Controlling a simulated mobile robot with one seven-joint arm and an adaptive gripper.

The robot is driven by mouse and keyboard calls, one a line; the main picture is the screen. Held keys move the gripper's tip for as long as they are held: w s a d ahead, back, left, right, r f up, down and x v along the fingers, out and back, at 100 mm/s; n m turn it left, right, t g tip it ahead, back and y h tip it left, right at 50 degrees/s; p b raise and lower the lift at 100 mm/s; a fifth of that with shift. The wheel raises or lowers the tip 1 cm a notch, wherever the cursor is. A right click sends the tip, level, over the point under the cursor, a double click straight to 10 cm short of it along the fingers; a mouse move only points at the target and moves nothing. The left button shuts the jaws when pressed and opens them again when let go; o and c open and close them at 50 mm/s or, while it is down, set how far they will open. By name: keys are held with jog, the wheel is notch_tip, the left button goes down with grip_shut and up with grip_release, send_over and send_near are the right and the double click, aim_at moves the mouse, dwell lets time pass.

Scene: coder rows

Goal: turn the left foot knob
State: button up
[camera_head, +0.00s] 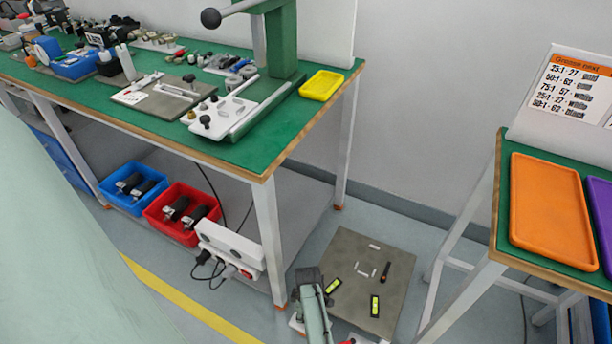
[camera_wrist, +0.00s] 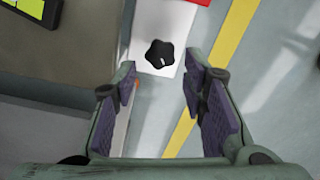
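A black star-shaped knob (camera_wrist: 160,53) with a small white mark sits on a white plate (camera_wrist: 172,18) in the wrist view. My gripper (camera_wrist: 164,80) is open, with its two purple-padded fingers spread to the left and right. The knob lies just beyond the fingertips, roughly centred between them, with nothing held. In the head view, part of my arm (camera_head: 314,312) reaches down at the bottom centre. The knob cannot be made out there. I cannot tell from the frames whether this is the left foot knob.
A grey square plate (camera_head: 345,255) with small levels (camera_head: 375,305) lies on the floor beside my arm. A green-topped workbench (camera_head: 290,140) stands left, its leg (camera_head: 268,235) close to my arm. Another table (camera_head: 505,210) stands right. Yellow floor tape (camera_wrist: 222,55) runs right of the knob.

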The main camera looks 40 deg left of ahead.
notch_tip(320, 180, up, 6)
dwell(0.8)
